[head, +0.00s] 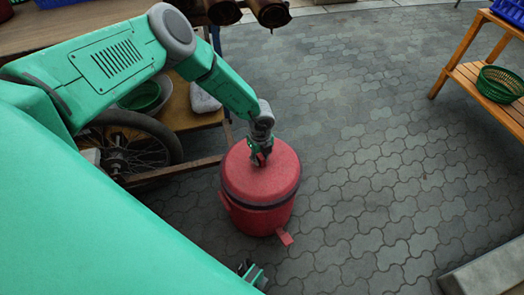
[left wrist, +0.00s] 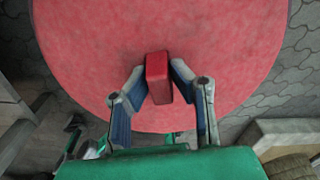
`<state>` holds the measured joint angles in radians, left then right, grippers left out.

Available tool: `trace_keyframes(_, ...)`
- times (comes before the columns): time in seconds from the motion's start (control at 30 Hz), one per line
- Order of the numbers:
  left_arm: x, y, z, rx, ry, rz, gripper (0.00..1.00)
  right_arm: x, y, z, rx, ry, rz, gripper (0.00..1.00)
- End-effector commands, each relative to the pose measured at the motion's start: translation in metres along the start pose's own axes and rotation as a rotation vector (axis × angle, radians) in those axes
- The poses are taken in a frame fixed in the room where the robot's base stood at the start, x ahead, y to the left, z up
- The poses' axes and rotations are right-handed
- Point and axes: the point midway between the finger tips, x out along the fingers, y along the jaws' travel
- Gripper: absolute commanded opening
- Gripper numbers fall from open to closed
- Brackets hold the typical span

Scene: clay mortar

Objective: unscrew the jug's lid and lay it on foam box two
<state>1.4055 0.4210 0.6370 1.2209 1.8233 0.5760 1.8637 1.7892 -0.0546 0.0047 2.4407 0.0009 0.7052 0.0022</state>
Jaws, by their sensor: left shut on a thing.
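The red jug (head: 258,215) stands upright on the paving, its round red lid (head: 283,165) on top above a dark band. My left gripper (head: 260,158) comes down on the lid from above. In the left wrist view its two fingers (left wrist: 157,82) are shut on the lid's red block-shaped handle (left wrist: 157,70). The lid (left wrist: 215,35) fills most of that view. A small green and grey part (head: 252,272), perhaps my right gripper, shows at the bottom edge; its fingers are unclear. I cannot tell which thing is foam box two.
A pale box-like thing (head: 203,98) sits on a wooden cart (head: 185,115) beside a green bowl (head: 140,97). The cart's wheel is left of the jug. A wooden shelf (head: 470,72) with a green basket (head: 500,84) stands right. A pale slab (head: 495,272) lies lower right. Paving between is clear.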

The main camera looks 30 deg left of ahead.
Motion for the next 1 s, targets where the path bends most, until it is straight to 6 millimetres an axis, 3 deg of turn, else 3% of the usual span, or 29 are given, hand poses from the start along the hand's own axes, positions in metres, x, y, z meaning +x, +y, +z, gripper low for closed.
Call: trace_keyframes(1.0,-0.052,0.002,0.001,0.003,0.002,0.006,0.0,-0.047,0.0,-0.003,0.0,0.0,0.0,0.4)
